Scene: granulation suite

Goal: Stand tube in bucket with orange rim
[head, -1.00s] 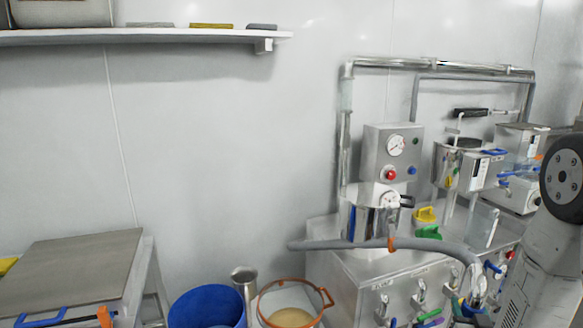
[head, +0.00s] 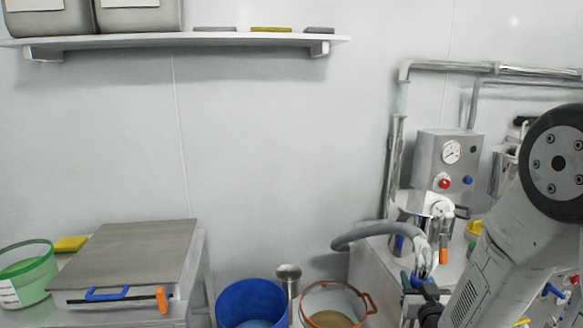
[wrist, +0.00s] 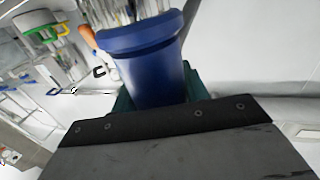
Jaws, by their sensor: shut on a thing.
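The tube is a grey hose (head: 375,232) with a metal-looking section and a blue part near my gripper. It arcs up and left, its free end above the orange-rimmed bucket and apart from it. My gripper (head: 422,284) is shut on the tube's blue part. In the wrist view that blue part (wrist: 150,65) fills the space between the teal fingertips (wrist: 155,98), and the hose is not clearly seen. The bucket with orange rim (head: 306,297) stands low at centre right, white-walled with tan contents. Its lower part is cut off by the frame.
A blue bucket (head: 228,302) and a metal cylinder (head: 288,275) stand left of the orange-rimmed bucket. A bench (head: 140,250) and green bucket (head: 30,272) are at left.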

